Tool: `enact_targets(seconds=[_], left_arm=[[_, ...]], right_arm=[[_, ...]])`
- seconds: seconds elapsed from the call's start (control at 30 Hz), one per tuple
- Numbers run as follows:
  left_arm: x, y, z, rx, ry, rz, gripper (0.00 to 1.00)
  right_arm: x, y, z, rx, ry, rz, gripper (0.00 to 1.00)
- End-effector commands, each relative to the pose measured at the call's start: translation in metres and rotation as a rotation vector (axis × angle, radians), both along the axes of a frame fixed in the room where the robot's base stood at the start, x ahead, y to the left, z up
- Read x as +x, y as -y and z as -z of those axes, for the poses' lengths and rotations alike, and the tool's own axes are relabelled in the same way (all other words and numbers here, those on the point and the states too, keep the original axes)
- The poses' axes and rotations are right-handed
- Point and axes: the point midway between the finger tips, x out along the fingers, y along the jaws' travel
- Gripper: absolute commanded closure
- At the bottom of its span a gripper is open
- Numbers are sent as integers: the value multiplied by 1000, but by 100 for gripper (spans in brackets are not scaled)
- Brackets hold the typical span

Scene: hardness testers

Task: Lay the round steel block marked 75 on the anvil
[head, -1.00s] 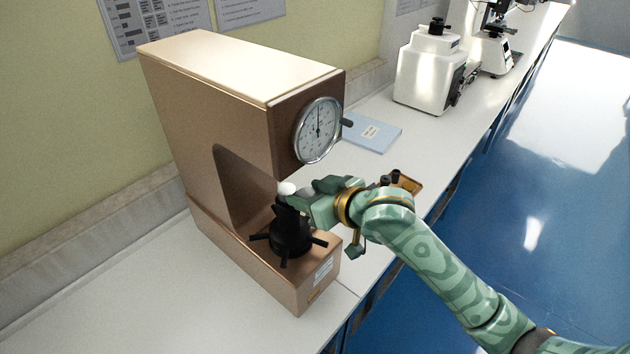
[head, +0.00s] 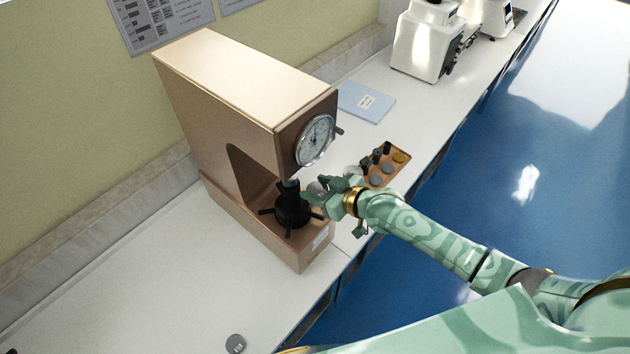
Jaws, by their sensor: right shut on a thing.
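The hardness tester (head: 240,95) is a tall copper-brown machine with a round dial (head: 315,141). Its black anvil (head: 291,197) stands above a spoked handwheel, under the overhanging head. My right gripper (head: 316,195) is just right of the anvil, shut on a small pale grey round block (head: 316,187). My fingers partly hide the block, and no number on it can be read. It appears beside the anvil; whether they touch cannot be told. My left gripper is out of view.
Another grey round block (head: 235,343) with an unreadable mark lies on the bench at the front. A brown tray (head: 401,150) with several small parts sits beyond my right wrist. A blue booklet (head: 366,101) and white instruments (head: 424,45) stand farther back.

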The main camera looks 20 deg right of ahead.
Motion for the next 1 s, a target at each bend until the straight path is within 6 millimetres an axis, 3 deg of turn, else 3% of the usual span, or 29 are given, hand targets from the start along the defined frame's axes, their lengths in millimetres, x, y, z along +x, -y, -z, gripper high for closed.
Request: enact_targets(seconds=[0.7,1.0], left_arm=[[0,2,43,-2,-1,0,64],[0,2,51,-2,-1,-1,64]], right_arm=[[66,-44,11,3,4,-1,70],[80,-53,11,3,2,-1,70]])
